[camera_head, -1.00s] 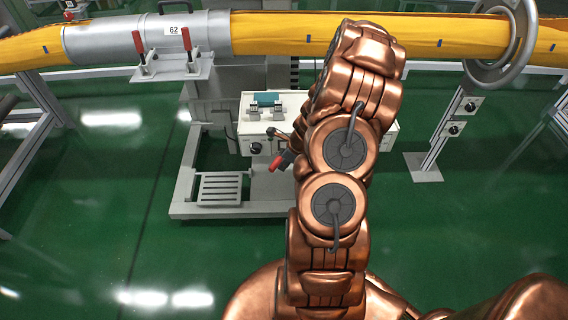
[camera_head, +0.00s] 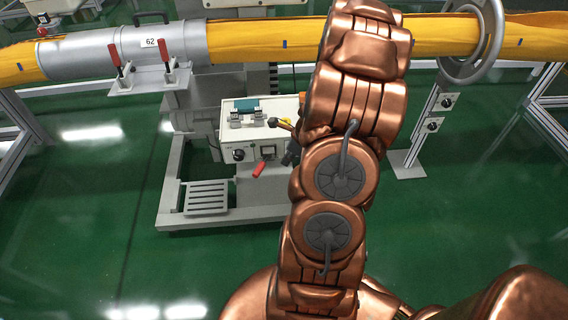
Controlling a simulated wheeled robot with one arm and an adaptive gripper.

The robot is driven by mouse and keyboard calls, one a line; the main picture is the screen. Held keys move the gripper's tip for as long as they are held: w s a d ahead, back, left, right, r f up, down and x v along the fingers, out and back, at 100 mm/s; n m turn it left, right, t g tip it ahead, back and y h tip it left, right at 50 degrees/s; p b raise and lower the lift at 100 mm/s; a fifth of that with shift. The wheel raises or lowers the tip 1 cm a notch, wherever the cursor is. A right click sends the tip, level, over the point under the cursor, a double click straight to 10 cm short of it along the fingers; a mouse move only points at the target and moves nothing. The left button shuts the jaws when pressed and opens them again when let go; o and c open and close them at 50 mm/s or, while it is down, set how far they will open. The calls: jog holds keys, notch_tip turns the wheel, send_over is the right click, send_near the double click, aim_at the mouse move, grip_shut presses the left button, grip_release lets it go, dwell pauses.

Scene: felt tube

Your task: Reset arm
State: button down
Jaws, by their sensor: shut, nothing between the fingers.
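My copper arm (camera_head: 345,150) rises through the middle of the picture, bent, with its upper section close to the camera. A small dark part beside the arm, which looks like my gripper (camera_head: 290,153), shows in front of the right part of the control box (camera_head: 262,112). It is mostly hidden behind the arm. It looks shut, and I see nothing held in it. The box has a red handle (camera_head: 260,169) on its front, apart from the dark part.
A yellow felt tube (camera_head: 262,40) runs across the top, through a grey cylinder (camera_head: 160,47) with red-handled clamps and a metal ring (camera_head: 472,45) at right. The box stands on a grey frame (camera_head: 170,190). Green floor (camera_head: 90,220) is clear at left.

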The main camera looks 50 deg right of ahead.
jog(key=shift+s+r, duration=0.15)
jog(key=shift+r, duration=0.15)
dwell(0.5)
jog(key=a+r+n+g+y+p, duration=0.1)
jog(key=a+r+n+p, duration=0.1)
jog(key=a+r+n, duration=0.7)
jog(key=a+r+n+g+y+p, duration=0.15)
jog(key=a+r+n, duration=0.45)
jog(key=a, duration=0.6)
jog(key=s+a+r+n+g+h+p, duration=0.1)
jog(key=s+a+r+n+h+p, duration=0.1)
jog(key=s+a+r+n, duration=0.2)
jog(key=s+a+r+n+g+h+p, duration=0.2)
jog(key=s+a+r+n, duration=0.3)
jog(key=s+r+n, duration=0.4)
jog(key=s+n+p, duration=0.1)
jog(key=s+n, duration=0.2)
jog(key=s, duration=0.2)
jog(key=shift+a, duration=0.15)
jog(key=shift+r, duration=0.1)
